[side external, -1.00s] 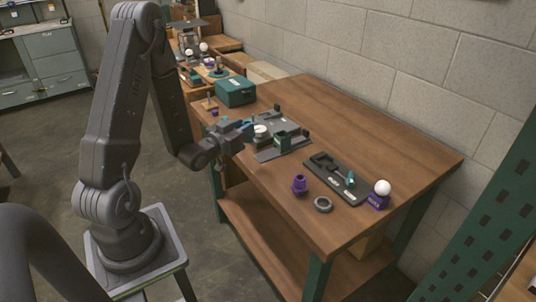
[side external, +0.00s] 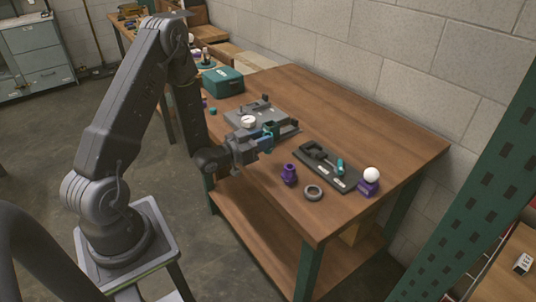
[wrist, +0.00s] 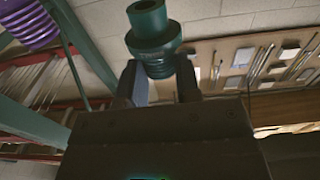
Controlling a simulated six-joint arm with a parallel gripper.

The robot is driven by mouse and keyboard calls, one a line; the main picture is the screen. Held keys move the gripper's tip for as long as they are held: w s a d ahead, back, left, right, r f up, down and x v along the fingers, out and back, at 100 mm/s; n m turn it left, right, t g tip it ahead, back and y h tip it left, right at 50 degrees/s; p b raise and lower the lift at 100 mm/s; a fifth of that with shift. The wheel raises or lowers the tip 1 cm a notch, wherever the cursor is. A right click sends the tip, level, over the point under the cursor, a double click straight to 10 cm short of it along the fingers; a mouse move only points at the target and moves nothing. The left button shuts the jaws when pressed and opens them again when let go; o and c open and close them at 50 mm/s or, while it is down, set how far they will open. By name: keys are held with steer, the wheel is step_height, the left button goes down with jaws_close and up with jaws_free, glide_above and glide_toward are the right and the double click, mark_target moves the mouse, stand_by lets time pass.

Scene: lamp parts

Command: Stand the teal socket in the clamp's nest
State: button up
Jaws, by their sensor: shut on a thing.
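The teal socket (wrist: 155,30), a stepped dark green-teal cylinder with a ribbed lower part, is between the fingers of my gripper (wrist: 160,82) in the wrist view. My gripper is shut on it. In the side view my gripper (side external: 268,140) is at the near side of the grey clamp (side external: 288,130), close to a dark green block (side external: 271,127) on it. I cannot clearly separate the socket from the fingers there. The nest is not clearly visible, and I cannot tell whether the socket touches the clamp.
A purple socket (side external: 289,175), a grey ring (side external: 313,192), a black tray (side external: 318,158) with a teal piece (side external: 340,166), and a white bulb (side external: 371,174) on a purple base stand to the right. A teal box (side external: 223,82) stands behind. The table's far right is clear.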

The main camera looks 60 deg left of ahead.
steer(key=shift+w+d+f, duration=0.55)
steer(key=shift+w+d, duration=0.05)
steer(key=shift+d, duration=0.05)
steer(key=shift+f, duration=2)
steer(key=shift+f, duration=0.2)
steer(key=o, duration=0.9)
